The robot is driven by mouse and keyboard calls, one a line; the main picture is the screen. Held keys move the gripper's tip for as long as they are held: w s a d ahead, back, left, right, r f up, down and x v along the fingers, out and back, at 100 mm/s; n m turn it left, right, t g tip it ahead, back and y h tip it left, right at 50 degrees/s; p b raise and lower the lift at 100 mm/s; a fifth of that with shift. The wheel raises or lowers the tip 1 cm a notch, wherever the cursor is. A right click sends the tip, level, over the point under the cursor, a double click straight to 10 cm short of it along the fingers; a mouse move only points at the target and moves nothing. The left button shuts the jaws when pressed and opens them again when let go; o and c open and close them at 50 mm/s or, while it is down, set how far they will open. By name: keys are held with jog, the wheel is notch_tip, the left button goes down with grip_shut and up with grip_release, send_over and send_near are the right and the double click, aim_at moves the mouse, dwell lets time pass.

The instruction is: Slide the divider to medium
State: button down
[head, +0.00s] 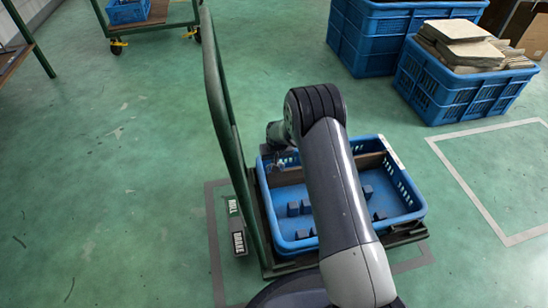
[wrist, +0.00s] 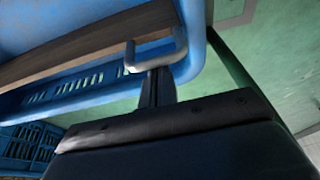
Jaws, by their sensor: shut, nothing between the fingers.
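The divider (head: 370,160) is a brown board standing across the blue tray (head: 412,207) near its far end; my arm hides its middle. In the wrist view the divider (wrist: 90,45) runs along the tray's slotted blue wall. A pale grey U-shaped handle (wrist: 131,57) shows by the divider's end. My gripper (wrist: 156,85) is shut, with its dark fingertips at the handle's lower bar. I cannot tell whether they touch. In the head view my arm mostly hides the gripper. I cannot read a medium mark.
The tray sits on a green-framed cart (head: 222,110); small dark blocks (head: 300,207) lie in it. Two labels (head: 238,242) are at the cart's left. Blue crates (head: 455,95) stand at the back right, one loaded with flat pieces. The green floor at left is clear.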

jog(key=shift+s+d, duration=0.1)
jog(key=shift+s, duration=0.35)
jog(key=shift+s+r, duration=0.1)
jog(key=shift+s, duration=0.15)
jog(key=shift+w, duration=0.1)
